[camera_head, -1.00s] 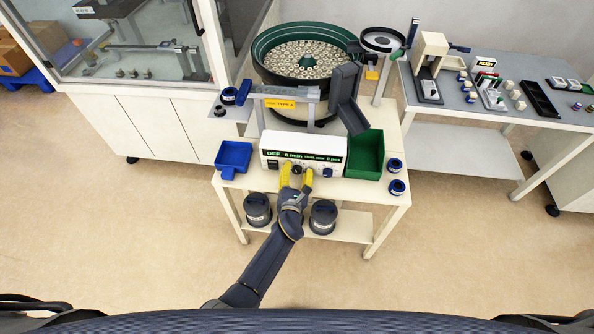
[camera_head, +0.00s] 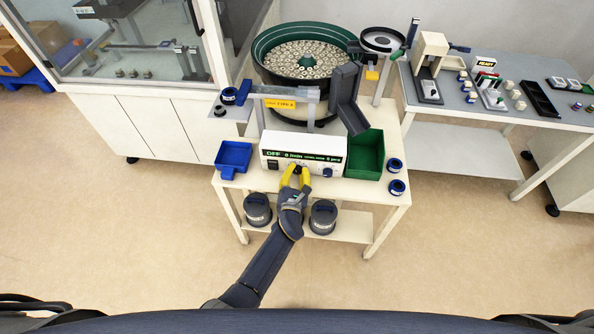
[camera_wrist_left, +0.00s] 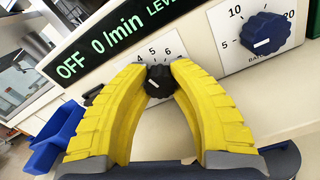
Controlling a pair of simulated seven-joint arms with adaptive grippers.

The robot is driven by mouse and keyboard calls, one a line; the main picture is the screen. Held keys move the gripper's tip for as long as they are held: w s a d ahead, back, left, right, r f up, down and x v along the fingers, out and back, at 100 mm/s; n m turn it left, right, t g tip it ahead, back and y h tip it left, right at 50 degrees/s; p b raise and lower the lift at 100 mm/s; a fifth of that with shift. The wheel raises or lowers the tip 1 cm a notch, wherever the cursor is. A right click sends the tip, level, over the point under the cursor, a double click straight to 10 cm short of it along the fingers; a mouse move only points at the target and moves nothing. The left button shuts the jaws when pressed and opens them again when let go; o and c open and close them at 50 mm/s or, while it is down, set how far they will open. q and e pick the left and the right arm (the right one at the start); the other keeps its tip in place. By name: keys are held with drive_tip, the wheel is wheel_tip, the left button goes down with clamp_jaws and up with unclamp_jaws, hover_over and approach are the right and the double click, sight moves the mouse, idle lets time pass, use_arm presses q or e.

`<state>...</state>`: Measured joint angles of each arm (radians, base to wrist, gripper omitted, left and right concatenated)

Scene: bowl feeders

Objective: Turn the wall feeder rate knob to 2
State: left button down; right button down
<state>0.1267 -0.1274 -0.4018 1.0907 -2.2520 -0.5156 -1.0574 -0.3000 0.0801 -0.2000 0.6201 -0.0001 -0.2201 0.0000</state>
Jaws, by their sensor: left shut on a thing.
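The feeder control box (camera_head: 303,150) is white, with a black display reading OFF and 0/min in green. My left gripper (camera_head: 296,170) has its yellow fingers closed at the box's front. In the left wrist view its fingertips (camera_wrist_left: 158,72) are shut on a small black knob (camera_wrist_left: 159,82). The numbers 4, 5 and 6 show above this knob, and its white mark points to the lower left; the rest of its scale is hidden by the fingers. A larger dark blue knob (camera_wrist_left: 265,34), with 5, 10 and 20 around it, sits to the right, untouched.
A blue scoop tray (camera_head: 233,157) is left of the box and a green bin (camera_head: 366,155) right of it. The round green bowl feeder (camera_head: 305,54) stands behind. Two blue-and-dark rings (camera_head: 396,187) lie at the table's right edge.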

use_arm(q)
drive_tip(key=shift+n, duration=3.4)
drive_tip(key=c, duration=1)
unclamp_jaws()
drive_tip(key=s, duration=0.4)
drive_tip(key=s+a, duration=0.1)
drive_tip(key=s, duration=0.7)
drive_tip(key=shift+a, duration=0.2)
